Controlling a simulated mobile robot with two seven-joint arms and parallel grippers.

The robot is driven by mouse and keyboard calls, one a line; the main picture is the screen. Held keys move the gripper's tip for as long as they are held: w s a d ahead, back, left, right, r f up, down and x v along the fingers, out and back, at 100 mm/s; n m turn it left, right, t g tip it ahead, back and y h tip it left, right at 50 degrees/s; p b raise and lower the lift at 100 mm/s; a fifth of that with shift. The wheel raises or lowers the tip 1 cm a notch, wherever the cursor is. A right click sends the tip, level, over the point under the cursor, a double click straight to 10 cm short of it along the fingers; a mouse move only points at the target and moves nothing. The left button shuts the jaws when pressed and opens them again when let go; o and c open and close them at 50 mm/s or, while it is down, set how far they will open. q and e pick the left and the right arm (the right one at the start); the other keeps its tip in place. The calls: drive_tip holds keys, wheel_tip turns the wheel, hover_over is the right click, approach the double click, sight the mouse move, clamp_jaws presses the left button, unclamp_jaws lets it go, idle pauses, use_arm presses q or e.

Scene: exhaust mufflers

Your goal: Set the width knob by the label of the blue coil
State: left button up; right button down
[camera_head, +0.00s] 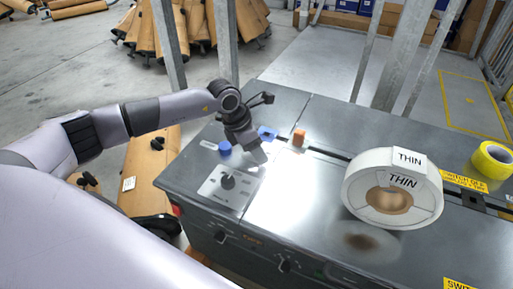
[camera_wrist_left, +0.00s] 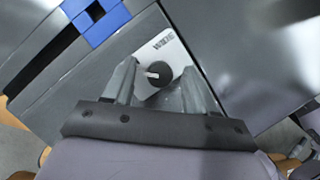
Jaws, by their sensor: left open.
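The width knob (camera_head: 228,181) is a dark round dial on a pale plate at the left end of the bench. In the left wrist view the knob (camera_wrist_left: 160,72) has a light pointer mark on its left side, and "WIDE" is printed on the plate above it. My left gripper (camera_head: 254,152) is open above the plate. In the wrist view its fingers (camera_wrist_left: 157,84) stand either side of the knob; contact cannot be told. A large whitish coil (camera_head: 350,192) with "THIN" labels stands at the right; no plainly blue coil shows. My right gripper is not in view.
A blue round button (camera_head: 225,148), a blue square guide (camera_head: 267,133) and an orange block (camera_head: 298,137) are near my left gripper. A yellow tape roll (camera_head: 492,161) lies far right. Grey posts stand behind the bench.

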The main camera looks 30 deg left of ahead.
use_arm(q)
drive_tip(key=shift+f, duration=0.1)
clamp_jaws()
drive_tip(key=c, duration=1.1)
unclamp_jaws()
